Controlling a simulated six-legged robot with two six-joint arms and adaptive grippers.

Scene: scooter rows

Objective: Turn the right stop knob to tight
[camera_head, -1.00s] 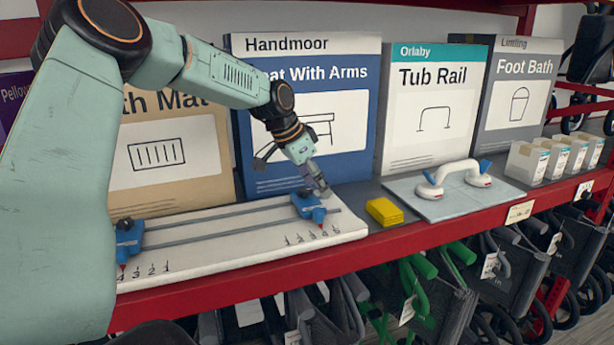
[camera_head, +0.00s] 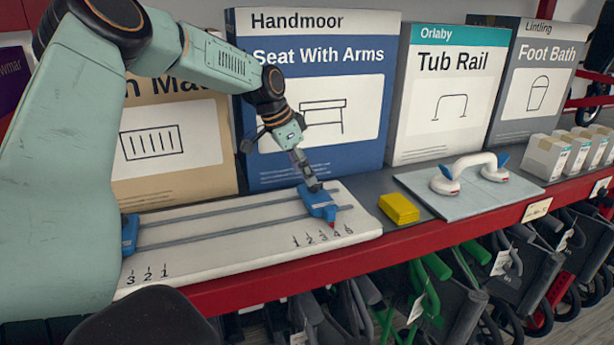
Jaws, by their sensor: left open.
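The right stop (camera_head: 319,204) is a blue block with a red pointer, riding on two grey rails of a white board (camera_head: 230,258). My left gripper (camera_head: 312,184) is open and reaches down from the left onto the top of this stop. The fingers cover the stop's knob, so its setting is hidden. A second blue stop (camera_head: 129,234) is at the board's left end, partly hidden by my left arm. My right gripper is not in view.
A yellow block (camera_head: 398,209) lies just right of the board. A white grab handle (camera_head: 470,170) with blue tabs stands on a grey tile. Large product boxes (camera_head: 316,160) stand behind. The red shelf edge (camera_head: 290,283) runs along the front, with folded scooters below.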

